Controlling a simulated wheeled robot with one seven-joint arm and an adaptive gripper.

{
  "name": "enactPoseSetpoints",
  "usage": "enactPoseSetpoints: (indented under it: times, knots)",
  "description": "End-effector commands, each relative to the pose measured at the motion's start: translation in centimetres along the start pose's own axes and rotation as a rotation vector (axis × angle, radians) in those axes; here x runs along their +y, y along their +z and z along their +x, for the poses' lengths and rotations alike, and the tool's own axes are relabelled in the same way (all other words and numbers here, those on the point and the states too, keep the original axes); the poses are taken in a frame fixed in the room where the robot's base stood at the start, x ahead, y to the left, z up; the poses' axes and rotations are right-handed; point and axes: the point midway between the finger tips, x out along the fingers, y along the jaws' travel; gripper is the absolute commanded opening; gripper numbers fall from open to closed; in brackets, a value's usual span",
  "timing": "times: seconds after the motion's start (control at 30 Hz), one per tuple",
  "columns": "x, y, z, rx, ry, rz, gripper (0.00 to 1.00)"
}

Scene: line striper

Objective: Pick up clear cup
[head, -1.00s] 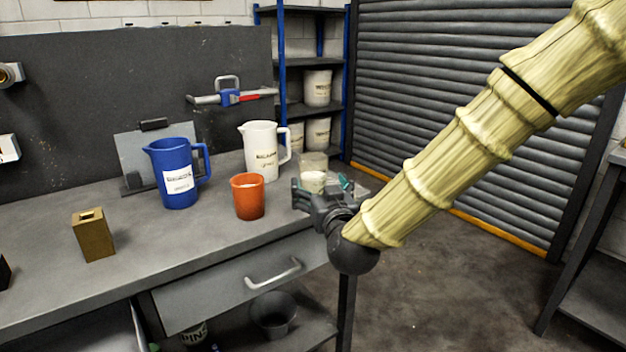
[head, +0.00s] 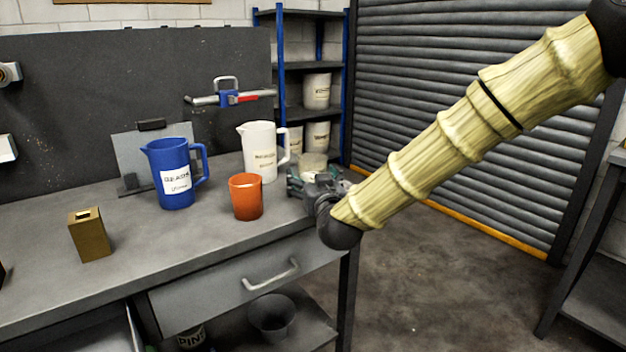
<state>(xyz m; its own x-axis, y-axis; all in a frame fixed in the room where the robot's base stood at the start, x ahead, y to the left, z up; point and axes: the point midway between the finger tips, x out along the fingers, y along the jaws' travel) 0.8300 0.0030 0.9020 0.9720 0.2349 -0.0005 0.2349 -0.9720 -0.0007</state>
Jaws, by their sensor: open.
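The clear cup (head: 313,160) stands at the right end of the grey workbench (head: 140,235), right of the white pitcher. Its upper part shows with something pale inside; its lower part is hidden behind my gripper. My gripper (head: 308,180) is open and low over the bench end, right at the near side of the cup. The fingertips are small and partly hidden, so I cannot tell whether they touch the cup or stand around it.
An orange cup (head: 246,197) stands just left of my gripper. A white pitcher (head: 262,152) is close behind, and a blue pitcher (head: 176,174) and a brass block (head: 89,236) stand further left. A shelf rack (head: 283,60) with buckets is behind.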

Motion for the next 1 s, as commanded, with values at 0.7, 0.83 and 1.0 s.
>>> enactPoseSetpoints:
  times: [0.7, 0.83, 1.0]
  knots:
    - [0.0, -0.6, 0.0, 0.002, 0.001, -0.001, 0.29]
    - [0.1, -1.8, 0.0, 0.003, 0.001, -0.001, 0.29]
    - [0.0, -4.0, 0.0, 0.003, 0.001, -0.001, 0.29]
